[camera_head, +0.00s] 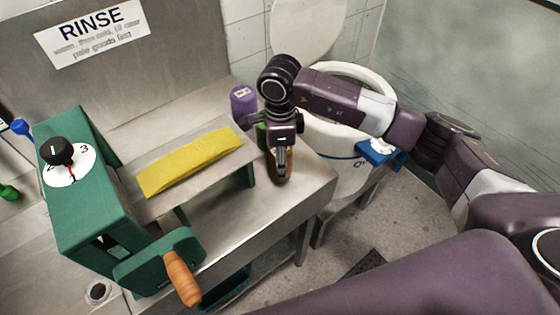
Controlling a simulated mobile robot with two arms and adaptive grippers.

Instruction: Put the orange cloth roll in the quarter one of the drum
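The orange cloth roll (290,166) is a narrow orange-brown patch at the front right of the metal bench, mostly hidden behind my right gripper (281,172). That gripper points down with its fingers over the roll; whether they are closed on it is hidden. A green housing (90,215) stands at the left, with a black knob on a white numbered dial (75,178) and a wooden crank handle (182,278). Numbers 2 and 3 are readable on the dial. The drum's quarters cannot be made out. My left gripper is not in view.
A yellow cloth (190,162) lies on a raised metal shelf beside the housing. A purple roll (243,100) and a partly hidden green roll (261,136) stand behind the gripper. A white vessel (345,175) with a raised lid stands beyond the bench's right edge.

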